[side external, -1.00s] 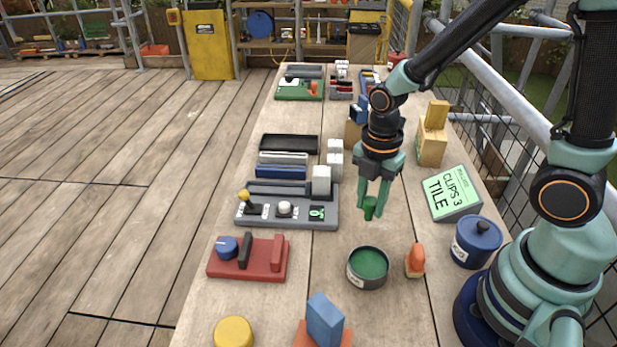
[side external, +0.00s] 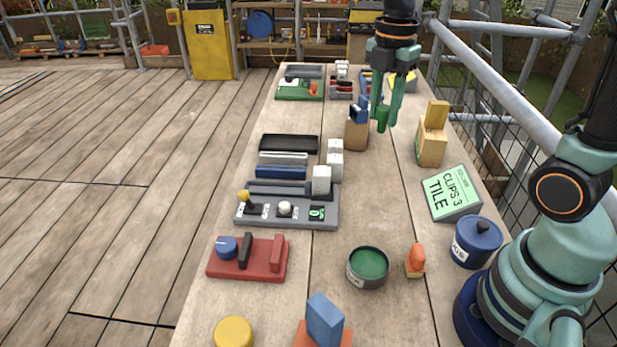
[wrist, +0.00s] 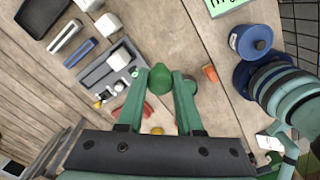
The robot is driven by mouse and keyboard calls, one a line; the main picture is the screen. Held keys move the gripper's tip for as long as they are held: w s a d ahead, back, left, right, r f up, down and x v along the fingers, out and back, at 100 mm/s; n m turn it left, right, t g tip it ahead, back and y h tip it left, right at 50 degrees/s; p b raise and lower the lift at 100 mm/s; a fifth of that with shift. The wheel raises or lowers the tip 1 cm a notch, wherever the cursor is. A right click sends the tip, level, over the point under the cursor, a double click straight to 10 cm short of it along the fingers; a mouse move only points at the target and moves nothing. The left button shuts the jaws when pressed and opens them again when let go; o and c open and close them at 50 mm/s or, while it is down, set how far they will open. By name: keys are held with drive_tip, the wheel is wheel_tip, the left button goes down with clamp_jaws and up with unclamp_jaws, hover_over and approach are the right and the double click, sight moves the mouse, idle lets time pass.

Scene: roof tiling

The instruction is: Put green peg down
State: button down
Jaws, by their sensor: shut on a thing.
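The green peg (side external: 382,115) is held upright between the fingertips of my gripper (side external: 384,122). In the side view it hangs above the far half of the wooden bench, in front of or beside a wooden block with a blue top (side external: 358,132); the exact gap is unclear. In the wrist view the rounded top of the green peg (wrist: 160,77) shows between both fingers, with bench below. My gripper (wrist: 161,84) is shut on it. The peg's lower end is clear of the bench surface as far as I can see.
A green-filled round tin (side external: 368,267), an orange peg on a base (side external: 415,262) and a blue lidded pot (side external: 476,242) stand nearer. A tile sign (side external: 453,193) and a wooden block (side external: 432,140) are on the right. A grey console (side external: 290,211) lies left. Mid-bench is clear.

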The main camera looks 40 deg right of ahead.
drive_tip(key=w+d+m, duration=0.1)
drive_tip(key=w+d, duration=0.3)
drive_tip(key=d, duration=0.6)
drive_tip(key=f, duration=1.6)
drive_tip(key=shift+s+d+f, duration=0.1)
drive_tip(key=shift+s+d, duration=0.05)
drive_tip(key=shift+s, duration=0.1)
drive_tip(key=shift+f, duration=2.15)
drive_tip(key=shift+f, duration=0.15)
drive_tip(key=c, duration=0.6)
unclamp_jaws()
drive_tip(key=shift+o, duration=0.2)
